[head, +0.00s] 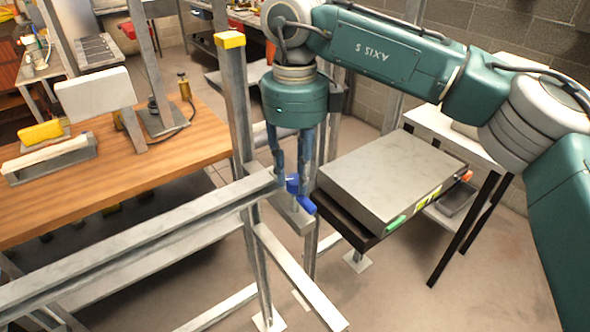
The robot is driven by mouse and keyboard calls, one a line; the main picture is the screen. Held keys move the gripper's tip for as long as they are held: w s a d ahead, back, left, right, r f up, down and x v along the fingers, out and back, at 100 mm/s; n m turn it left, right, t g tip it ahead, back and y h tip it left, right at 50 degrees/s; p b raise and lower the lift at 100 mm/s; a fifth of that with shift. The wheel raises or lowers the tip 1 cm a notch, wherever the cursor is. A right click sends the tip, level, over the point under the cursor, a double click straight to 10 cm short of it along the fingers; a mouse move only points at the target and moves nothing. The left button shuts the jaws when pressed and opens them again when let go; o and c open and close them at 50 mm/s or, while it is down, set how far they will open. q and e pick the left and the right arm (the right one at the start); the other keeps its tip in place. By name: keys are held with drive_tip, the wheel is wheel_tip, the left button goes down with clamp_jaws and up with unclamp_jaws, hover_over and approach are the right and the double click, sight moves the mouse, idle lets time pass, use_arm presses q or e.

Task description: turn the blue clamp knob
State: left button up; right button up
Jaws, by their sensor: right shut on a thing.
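The blue clamp knob (305,203) is at the end of the metal rail in the middle of the head view. Part of it is hidden behind the fingers. My right gripper (292,184) points straight down at it, with its two blue-grey fingers on either side, shut on the knob. The right arm comes in from the right edge and passes over the grey block. My left gripper is not in view.
Grey metal rails (150,245) and a yellow-capped post (237,95) stand close to the gripper. A wooden bench (115,180) is at left. A grey slab (385,180) on a dark stand is at right. Bare floor lies at front right.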

sight(295, 178)
drive_tip(key=n, duration=0.6)
drive_tip(key=shift+r+p, duration=0.1)
drive_tip(key=shift+p, duration=0.2)
drive_tip(key=shift+n, duration=0.3)
drive_tip(key=o, duration=1.2)
drive_tip(key=shift+c, duration=0.2)
drive_tip(key=shift+r, duration=0.15)
wheel_tip(295, 178, up, 12)
drive_tip(key=shift+f, duration=0.2)
